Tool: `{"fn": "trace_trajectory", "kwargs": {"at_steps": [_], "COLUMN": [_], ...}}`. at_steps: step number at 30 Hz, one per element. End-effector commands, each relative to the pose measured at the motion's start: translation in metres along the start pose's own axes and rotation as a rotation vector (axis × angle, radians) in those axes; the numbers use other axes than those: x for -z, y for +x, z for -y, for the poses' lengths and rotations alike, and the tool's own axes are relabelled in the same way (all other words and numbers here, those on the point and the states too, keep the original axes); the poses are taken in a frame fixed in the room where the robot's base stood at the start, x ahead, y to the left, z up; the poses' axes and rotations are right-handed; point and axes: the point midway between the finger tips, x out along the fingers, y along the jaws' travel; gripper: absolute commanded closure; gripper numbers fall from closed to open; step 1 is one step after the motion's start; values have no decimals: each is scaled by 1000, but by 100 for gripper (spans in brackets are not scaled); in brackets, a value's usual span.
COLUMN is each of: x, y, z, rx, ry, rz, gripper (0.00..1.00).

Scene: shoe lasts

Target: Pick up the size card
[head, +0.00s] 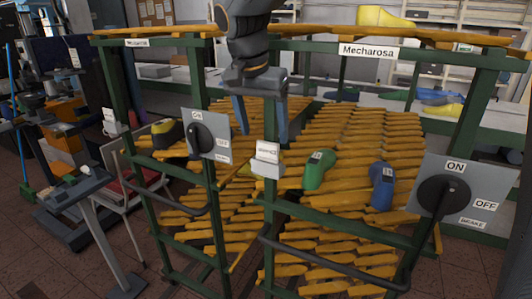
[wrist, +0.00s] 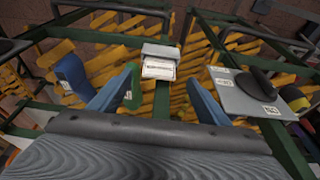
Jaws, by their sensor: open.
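The size card (head: 266,150) is a small white card with dark print. It is at a pale grey block (head: 266,168) on the green middle post of the rack. In the wrist view the card (wrist: 158,69) faces me, just beyond the fingertips and roughly centred between them, with the grey block (wrist: 161,51) behind it. My gripper (head: 262,136) has two blue fingers pointing down, spread apart on either side of the post above the card. In the wrist view my gripper (wrist: 161,77) is open and empty. I cannot tell the exact gap to the card.
A green shoe last (head: 318,169) and a blue one (head: 382,185) lie on the yellow slatted rack right of the post. Switch panels stand at left (head: 206,135) and right (head: 462,198). A green top beam (head: 300,45) crosses behind my arm. Dark curved handles project in front.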

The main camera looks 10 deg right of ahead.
Motion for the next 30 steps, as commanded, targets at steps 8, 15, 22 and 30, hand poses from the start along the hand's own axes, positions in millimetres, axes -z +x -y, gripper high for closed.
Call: {"fn": "trace_trajectory", "kwargs": {"at_steps": [8, 15, 22, 30], "x": [-2, -3, -4, -3], "y": [31, 53, 54, 53], "z": [-2, 0, 0, 0], "rx": [-2, 2, 3, 3], "ry": [-2, -4, -5, -5], "rz": [2, 0, 0, 0], "gripper": [30, 30, 33, 79]}}
